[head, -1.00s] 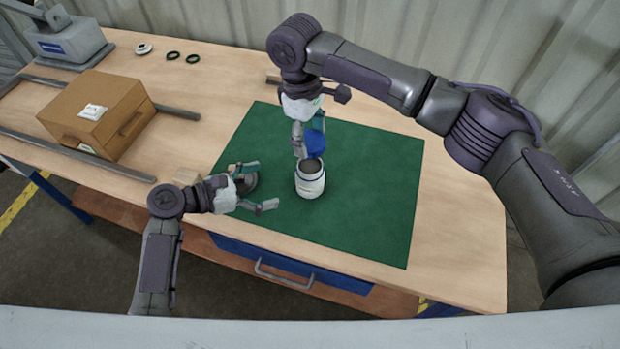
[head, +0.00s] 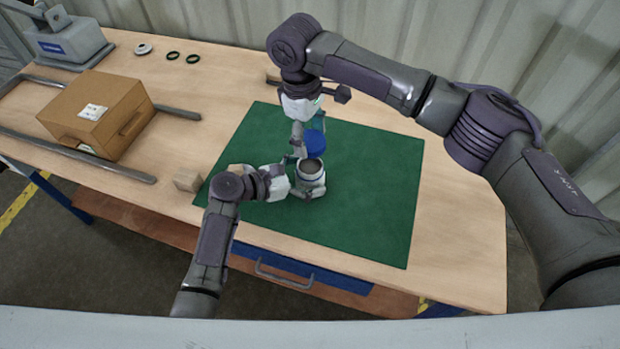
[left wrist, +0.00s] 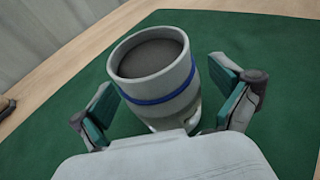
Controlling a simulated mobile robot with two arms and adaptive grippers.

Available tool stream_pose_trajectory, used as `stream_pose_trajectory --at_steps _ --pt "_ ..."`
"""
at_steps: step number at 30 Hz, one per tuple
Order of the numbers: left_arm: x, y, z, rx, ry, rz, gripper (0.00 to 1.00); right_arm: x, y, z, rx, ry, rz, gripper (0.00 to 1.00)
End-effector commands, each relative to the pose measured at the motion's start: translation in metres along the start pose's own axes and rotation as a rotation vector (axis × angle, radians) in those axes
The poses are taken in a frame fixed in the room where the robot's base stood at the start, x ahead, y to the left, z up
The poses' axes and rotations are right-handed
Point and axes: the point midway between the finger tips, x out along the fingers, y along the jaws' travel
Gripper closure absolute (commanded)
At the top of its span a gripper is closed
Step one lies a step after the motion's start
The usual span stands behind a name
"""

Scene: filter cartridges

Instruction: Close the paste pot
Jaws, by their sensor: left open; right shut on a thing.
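The paste pot (head: 312,171) is a white jar with a blue band, standing upright and uncovered on the green mat (head: 370,200). Its dark grey inside shows in the left wrist view, where the pot (left wrist: 160,85) stands between the fingers. My left gripper (head: 308,188) is open, with one finger on each side of the pot; in the left wrist view the gripper (left wrist: 170,108) shows gaps on both sides. My right gripper (head: 307,140) is shut on the blue lid (head: 314,144), held above and just behind the pot's mouth.
A brown box (head: 97,115) stands at the left between metal rails. Rings (head: 172,55) and a grey machine (head: 68,40) are at the back left. The mat's right side is clear.

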Motion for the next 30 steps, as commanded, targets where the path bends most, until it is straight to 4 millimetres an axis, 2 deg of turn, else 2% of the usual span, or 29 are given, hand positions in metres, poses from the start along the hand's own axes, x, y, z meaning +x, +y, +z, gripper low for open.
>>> stream_pose_trajectory --at_steps 8,24,30 --pt "0.001 0.000 0.000 0.000 0.000 0.000 0.02 0.000 0.000 0.000 0.000 0.000 0.000 0.50" --pt "0.000 0.000 0.000 0.000 0.000 0.000 0.91 0.000 0.000 0.000 0.000 0.000 0.000 0.50" --pt "0.000 0.000 0.000 0.000 0.000 0.000 0.91 0.011 -0.001 -0.001 0.000 -0.001 -0.003 0.50"
